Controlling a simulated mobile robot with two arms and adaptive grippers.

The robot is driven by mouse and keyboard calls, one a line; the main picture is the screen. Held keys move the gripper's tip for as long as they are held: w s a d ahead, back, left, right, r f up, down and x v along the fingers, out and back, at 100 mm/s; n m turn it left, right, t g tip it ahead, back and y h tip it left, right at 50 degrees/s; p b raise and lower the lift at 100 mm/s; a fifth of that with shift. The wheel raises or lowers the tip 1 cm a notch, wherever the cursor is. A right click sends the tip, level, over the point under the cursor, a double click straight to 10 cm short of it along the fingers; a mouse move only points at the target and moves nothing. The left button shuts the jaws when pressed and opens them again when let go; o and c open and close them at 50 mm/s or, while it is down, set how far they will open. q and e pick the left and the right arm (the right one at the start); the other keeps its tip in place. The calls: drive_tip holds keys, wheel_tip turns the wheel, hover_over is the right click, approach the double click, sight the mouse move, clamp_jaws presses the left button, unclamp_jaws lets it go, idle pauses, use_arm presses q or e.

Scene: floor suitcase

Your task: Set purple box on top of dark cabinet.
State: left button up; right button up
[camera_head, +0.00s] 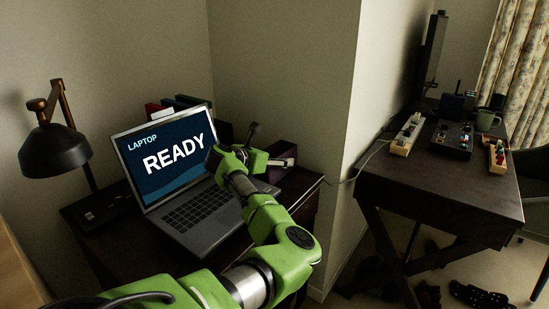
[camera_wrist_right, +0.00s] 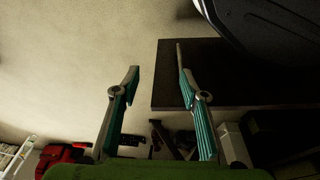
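The dark cabinet (camera_head: 307,190) stands in the corner of the room, with a laptop on it. A dark purple box (camera_head: 285,152) shows at the cabinet's back right, partly hidden by my left gripper (camera_head: 268,147). The left gripper reaches in over the laptop's right side, with one finger up and one by the box. Whether it holds the box or is only beside it, I cannot tell. My right gripper (camera_wrist_right: 158,84) shows in the right wrist view with its fingers spread and nothing between them. It is outside the head view.
The open laptop (camera_head: 197,205) fills much of the cabinet top. A black lamp (camera_head: 55,148) stands left of it.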

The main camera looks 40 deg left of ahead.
use_arm(q)
drive_tip(key=shift+r, duration=0.15)
drive_tip(key=shift+s+r, duration=0.2)
drive_tip(key=shift+s, duration=0.15)
drive_tip(key=p+v, duration=0.1)
drive_tip(key=v, duration=1)
drive_tip(key=shift+s+d+p, duration=0.1)
drive_tip(key=shift+s+p, duration=0.05)
drive_tip(key=shift+p, duration=0.15)
use_arm(e)
drive_tip(key=f, duration=0.1)
drive_tip(key=s+f, duration=0.1)
drive_tip(key=f, duration=0.1)
drive_tip(key=s+f, duration=0.1)
drive_tip(key=shift+s+d+f, duration=0.15)
drive_tip(key=shift+s+f, duration=0.05)
drive_tip(key=shift+f, duration=0.2)
